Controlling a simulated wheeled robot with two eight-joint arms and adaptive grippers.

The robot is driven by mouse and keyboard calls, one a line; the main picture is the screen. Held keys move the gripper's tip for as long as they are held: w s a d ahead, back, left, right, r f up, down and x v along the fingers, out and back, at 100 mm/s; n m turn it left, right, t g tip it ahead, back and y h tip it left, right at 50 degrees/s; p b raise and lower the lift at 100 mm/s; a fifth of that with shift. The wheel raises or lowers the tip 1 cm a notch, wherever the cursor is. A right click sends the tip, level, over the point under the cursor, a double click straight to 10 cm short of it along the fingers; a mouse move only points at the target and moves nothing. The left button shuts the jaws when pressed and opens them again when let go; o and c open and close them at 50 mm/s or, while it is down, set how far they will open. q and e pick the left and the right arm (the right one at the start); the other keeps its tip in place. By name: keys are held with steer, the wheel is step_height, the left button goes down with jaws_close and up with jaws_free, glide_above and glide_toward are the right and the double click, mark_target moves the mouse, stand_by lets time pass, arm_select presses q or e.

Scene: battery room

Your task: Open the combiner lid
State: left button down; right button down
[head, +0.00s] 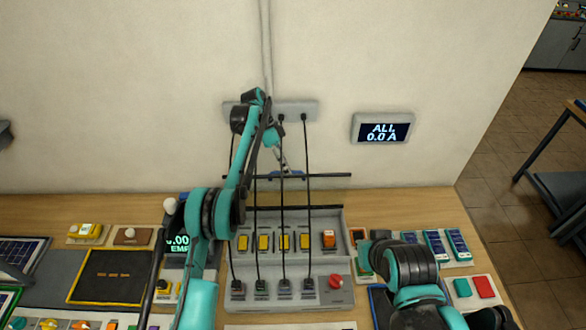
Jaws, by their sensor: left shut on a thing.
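The combiner (335,270) is a grey box on the bench with yellow fuse holders, one orange one, a red knob and several black cables rising from its front. Its lid (330,175) shows as a dark bar with a blue handle, above and behind the box; the panel between this bar and the dark rear edge of the box looks clear. The lid appears raised. My left gripper (283,164) is small in the view and shut on the blue handle. My left arm hides part of the box's left side.
A wall socket strip (300,109) takes the cable tops. A display (382,128) on the wall reads "ALL 0.0 A". Blue modules (434,245) and green and red buttons (484,287) lie at right, a black tray (108,277) at left. The cables cross in front of the box.

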arm_select(q)
steer(key=shift+w+d+f, duration=0.1)
steer(key=shift+w+f, duration=0.05)
steer(key=shift+f, duration=0.15)
arm_select(e)
steer(key=shift+d, duration=0.2)
arm_select(q)
steer(key=c, duration=1.6)
jaws_free()
steer(key=shift+c, duration=0.2)
steer(key=shift+o, duration=0.3)
steer(key=shift+w+d, duration=0.15)
steer(key=shift+w, duration=0.05)
steer(key=shift+s+r, duration=0.15)
arm_select(e)
steer(key=shift+w, duration=0.2)
steer(key=shift+f, duration=0.1)
